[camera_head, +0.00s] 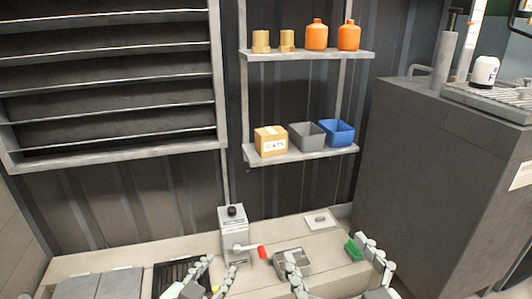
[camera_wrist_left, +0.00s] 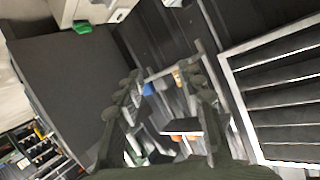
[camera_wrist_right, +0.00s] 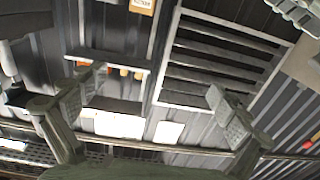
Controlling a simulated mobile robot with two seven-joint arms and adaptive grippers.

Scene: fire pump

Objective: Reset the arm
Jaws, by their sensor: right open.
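My left gripper (camera_head: 216,268) is at the bottom of the head view, fingers apart with nothing seen between them. Its fingers also frame an empty gap in the left wrist view (camera_wrist_left: 165,85). My right gripper (camera_head: 335,262) is at the bottom right of the head view, fingers spread wide and empty. In the right wrist view (camera_wrist_right: 153,85) its two fingers stand far apart. A grey pump box (camera_head: 233,235) with a black knob and a red-handled lever (camera_head: 262,252) stands on the bench between and beyond the grippers. I cannot tell the depth gap between fingers and bench.
The bench (camera_head: 310,240) holds a grey metal tray (camera_head: 304,267), a black crate (camera_head: 165,270) and a green block (camera_head: 353,250) close to the right gripper's finger. Shelves (camera_head: 300,155) with bins, a carton and orange bottles hang behind. A tall dark cabinet (camera_head: 430,170) bounds the right.

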